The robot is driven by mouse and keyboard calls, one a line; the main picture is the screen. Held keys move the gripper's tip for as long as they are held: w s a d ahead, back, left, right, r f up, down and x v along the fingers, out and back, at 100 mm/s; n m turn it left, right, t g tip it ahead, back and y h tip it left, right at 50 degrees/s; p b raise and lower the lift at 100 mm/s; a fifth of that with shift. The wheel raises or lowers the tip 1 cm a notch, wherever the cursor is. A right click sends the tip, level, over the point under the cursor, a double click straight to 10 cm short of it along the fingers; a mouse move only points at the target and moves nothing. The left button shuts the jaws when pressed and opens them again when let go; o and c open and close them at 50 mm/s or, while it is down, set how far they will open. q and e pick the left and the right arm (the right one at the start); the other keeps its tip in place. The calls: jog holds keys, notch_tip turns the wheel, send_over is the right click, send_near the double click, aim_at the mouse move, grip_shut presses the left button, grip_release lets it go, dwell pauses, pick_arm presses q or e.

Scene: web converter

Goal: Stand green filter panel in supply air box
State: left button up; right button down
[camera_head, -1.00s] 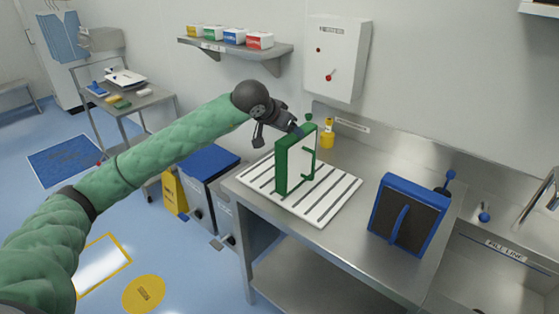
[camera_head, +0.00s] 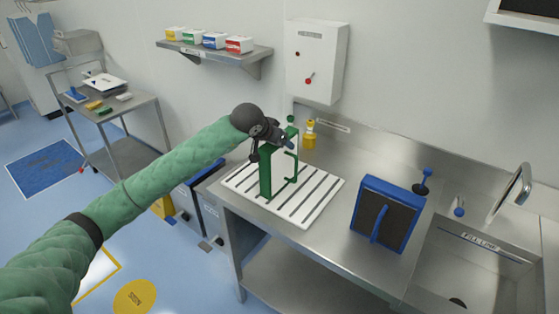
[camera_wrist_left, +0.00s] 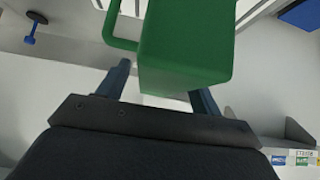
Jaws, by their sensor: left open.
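No label readable as supply air box is in view; a white box (camera_head: 316,62) hangs on the wall. My right gripper is out of view.
A blue-framed dark panel (camera_head: 384,212) leans on the counter to the right, before the sink (camera_head: 470,270). A yellow bottle (camera_head: 310,135) stands behind the rack. A wall shelf (camera_head: 215,50) holds several small boxes. A steel cart (camera_head: 110,105) stands at left. Counter between rack and blue panel is clear.

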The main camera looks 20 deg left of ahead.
pick_arm(q)
jog(key=shift+w+d+f, duration=0.1)
jog(key=shift+w+f, duration=0.1)
jog(key=shift+f, duration=0.05)
grip_shut()
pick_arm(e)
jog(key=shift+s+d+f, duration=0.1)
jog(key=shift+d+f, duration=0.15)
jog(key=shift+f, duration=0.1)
pick_arm(q)
jog(key=shift+r, duration=0.15)
